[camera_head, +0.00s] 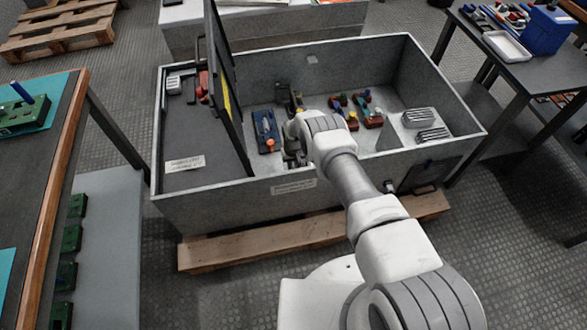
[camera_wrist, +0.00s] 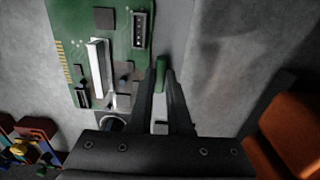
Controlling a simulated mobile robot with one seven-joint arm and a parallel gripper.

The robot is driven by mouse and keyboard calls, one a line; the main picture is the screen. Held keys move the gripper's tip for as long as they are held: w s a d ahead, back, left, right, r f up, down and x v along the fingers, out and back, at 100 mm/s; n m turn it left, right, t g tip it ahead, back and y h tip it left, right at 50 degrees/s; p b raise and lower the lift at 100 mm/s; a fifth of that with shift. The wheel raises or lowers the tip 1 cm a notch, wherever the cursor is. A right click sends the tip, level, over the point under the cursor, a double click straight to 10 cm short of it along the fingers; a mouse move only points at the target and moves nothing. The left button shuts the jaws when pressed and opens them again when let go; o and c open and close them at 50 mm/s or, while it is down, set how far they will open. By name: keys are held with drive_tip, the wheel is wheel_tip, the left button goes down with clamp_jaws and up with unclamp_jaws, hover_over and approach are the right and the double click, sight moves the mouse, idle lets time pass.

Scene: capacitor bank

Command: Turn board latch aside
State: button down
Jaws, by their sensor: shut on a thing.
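In the wrist view, the fingers of my gripper (camera_wrist: 161,90) are closed on a small upright green piece, which looks like the board latch (camera_wrist: 161,68). The green circuit board (camera_wrist: 122,40) is just left of the fingers, with a white slot, dark chips and a gold edge connector. Part of the latch is hidden between the fingers. In the head view, my arm reaches into the grey cabinet (camera_head: 230,200), and the wrist hides most of the board and the latch.
A dark open door panel (camera_head: 222,75) stands upright left of my gripper. A blue module (camera_head: 266,130) and red-and-green parts (camera_head: 368,108) lie to either side. Orange (camera_wrist: 285,130) fills the lower right of the wrist view. Cabinet walls surround the area.

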drive_tip(key=c, duration=0.9)
unclamp_jaws()
drive_tip(key=shift+o, duration=0.2)
wheel_tip(320, 180, up, 17)
drive_tip(key=p, duration=0.7)
drive_tip(key=shift+r, duration=0.2)
